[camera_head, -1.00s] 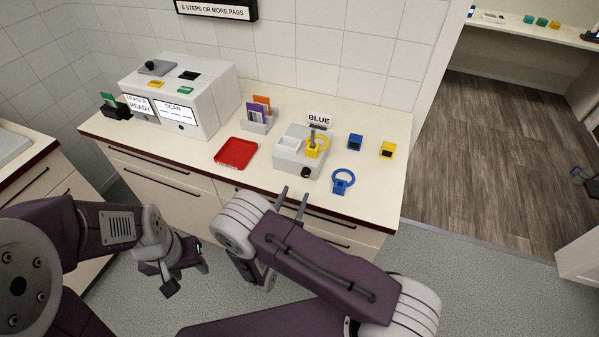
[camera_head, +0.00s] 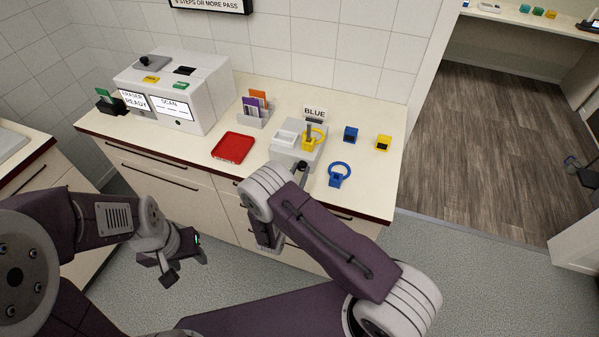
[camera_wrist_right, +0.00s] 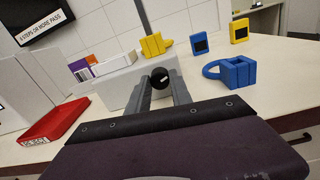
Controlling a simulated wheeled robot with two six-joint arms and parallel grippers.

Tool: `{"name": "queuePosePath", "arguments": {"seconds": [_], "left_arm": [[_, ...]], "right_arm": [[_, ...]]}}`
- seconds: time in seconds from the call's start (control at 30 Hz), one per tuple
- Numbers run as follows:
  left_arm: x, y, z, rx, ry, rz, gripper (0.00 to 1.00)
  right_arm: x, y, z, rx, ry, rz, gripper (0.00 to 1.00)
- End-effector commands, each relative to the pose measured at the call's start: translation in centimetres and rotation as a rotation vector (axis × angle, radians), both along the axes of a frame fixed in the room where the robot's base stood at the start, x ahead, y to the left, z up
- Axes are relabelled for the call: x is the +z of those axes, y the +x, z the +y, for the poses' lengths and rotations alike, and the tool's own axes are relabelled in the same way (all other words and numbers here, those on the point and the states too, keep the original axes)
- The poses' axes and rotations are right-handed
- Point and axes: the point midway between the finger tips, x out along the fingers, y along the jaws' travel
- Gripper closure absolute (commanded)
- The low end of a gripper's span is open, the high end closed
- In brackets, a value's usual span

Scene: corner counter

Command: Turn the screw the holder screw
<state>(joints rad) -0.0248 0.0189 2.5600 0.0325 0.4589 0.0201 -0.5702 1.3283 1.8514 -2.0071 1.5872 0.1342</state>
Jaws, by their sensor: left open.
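The grey holder (camera_head: 285,153) stands on the counter under the BLUE sign, with a yellow ring-handled piece (camera_head: 308,144) in it. Its screw is the round black knob (camera_head: 303,166) on the front; in the right wrist view the knob (camera_wrist_right: 160,77) has a white mark. My right gripper (camera_wrist_right: 160,84) has one finger on each side of the knob, close to it; whether the fingers touch it I cannot tell. In the head view my own arm mostly hides these fingers. My left gripper (camera_head: 184,269) is open and empty, low in front of the counter.
A blue ring-handled piece (camera_head: 339,175) lies right of the holder. A blue block (camera_head: 350,134) and a yellow block (camera_head: 383,143) stand behind it. A red tray (camera_head: 233,148), a card rack (camera_head: 254,117) and a white machine (camera_head: 172,92) are to the left.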

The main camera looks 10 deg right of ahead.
Motion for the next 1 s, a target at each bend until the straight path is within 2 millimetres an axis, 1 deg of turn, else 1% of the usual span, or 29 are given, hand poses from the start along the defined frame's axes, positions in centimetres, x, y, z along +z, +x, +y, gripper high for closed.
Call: {"name": "queuePosePath", "arguments": {"seconds": [0.17,0.37,1.0], "left_arm": [[-0.04,0.00,0.00,0.000,0.000,0.000,0.52],[-0.16,0.00,0.00,0.000,0.000,0.000,0.52],[-0.49,0.00,0.00,0.000,0.000,0.000,0.52]], "right_arm": [[-0.01,0.00,0.02,0.000,-0.016,0.012,1.00],[-0.03,0.00,0.02,0.000,-0.090,0.062,1.00],[0.01,0.00,0.06,0.000,-0.573,0.389,1.00]]}}
